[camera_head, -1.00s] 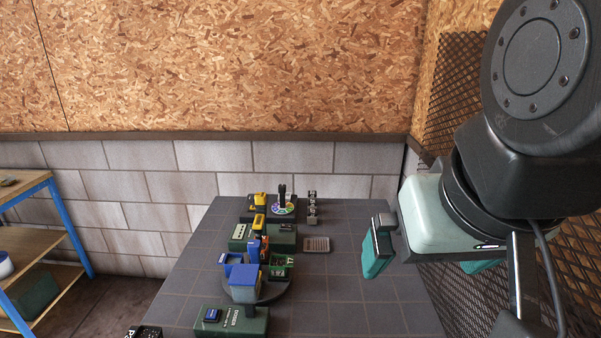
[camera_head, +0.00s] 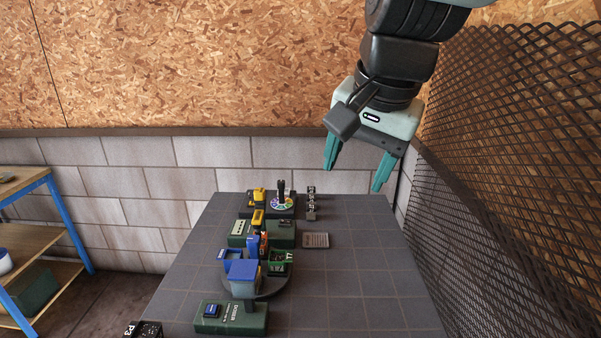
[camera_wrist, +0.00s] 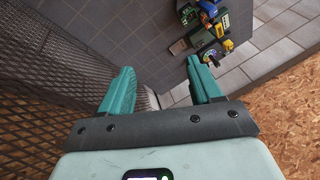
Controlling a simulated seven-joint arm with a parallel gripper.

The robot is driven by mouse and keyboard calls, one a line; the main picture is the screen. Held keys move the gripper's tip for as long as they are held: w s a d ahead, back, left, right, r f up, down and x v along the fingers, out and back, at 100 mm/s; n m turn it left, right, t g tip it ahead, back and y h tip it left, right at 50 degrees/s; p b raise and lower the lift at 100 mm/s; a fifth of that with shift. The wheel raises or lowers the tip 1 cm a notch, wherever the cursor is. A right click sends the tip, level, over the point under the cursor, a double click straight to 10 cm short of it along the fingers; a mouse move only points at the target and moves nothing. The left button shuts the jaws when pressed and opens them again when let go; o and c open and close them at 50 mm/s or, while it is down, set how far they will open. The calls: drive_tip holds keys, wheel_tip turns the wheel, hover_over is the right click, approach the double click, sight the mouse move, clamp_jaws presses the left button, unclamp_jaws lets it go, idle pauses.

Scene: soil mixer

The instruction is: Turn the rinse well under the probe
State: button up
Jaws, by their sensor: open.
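A small colour-segmented wheel (camera_head: 284,203) sits at the back of the table with a black upright post (camera_head: 281,187) at it; the post may be the probe. Nearer, a dark round turntable (camera_head: 279,291) carries a blue tray (camera_head: 231,258), a green bin (camera_head: 279,264) marked T7 and a blue-topped hopper (camera_head: 244,275). I cannot tell which part is the rinse well. My gripper (camera_head: 354,177) is open and empty, high above the table's back right, apart from everything. In the wrist view my gripper (camera_wrist: 160,66) shows both teal fingers spread, with the wheel (camera_wrist: 208,58) beyond them.
A green dispenser base (camera_head: 232,319) stands in front. A yellow device (camera_head: 257,196), a metal stack (camera_head: 311,203) and a flat grey-brown tray (camera_head: 315,240) stand farther back. The table's right side (camera_head: 370,280) is bare. A mesh fence (camera_head: 500,170) runs along the right.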

drive_tip(key=w+a+f+m+g+y, duration=0.1)
drive_tip(key=w+a+f+m, duration=0.15)
drive_tip(key=w, duration=0.35)
drive_tip(key=w+a+f+m+g, duration=0.1)
drive_tip(key=w+a+f+m, duration=0.15)
drive_tip(key=w, duration=0.35)
drive_tip(key=m+g+y, duration=0.2)
drive_tip(key=m, duration=0.6)
hover_over(254, 239)
drive_tip(key=d, duration=0.4)
wheel_tip(254, 239, down, 20)
drive_tip(key=x, duration=1)
drive_tip(key=shift+f, duration=0.25)
clamp_jaws()
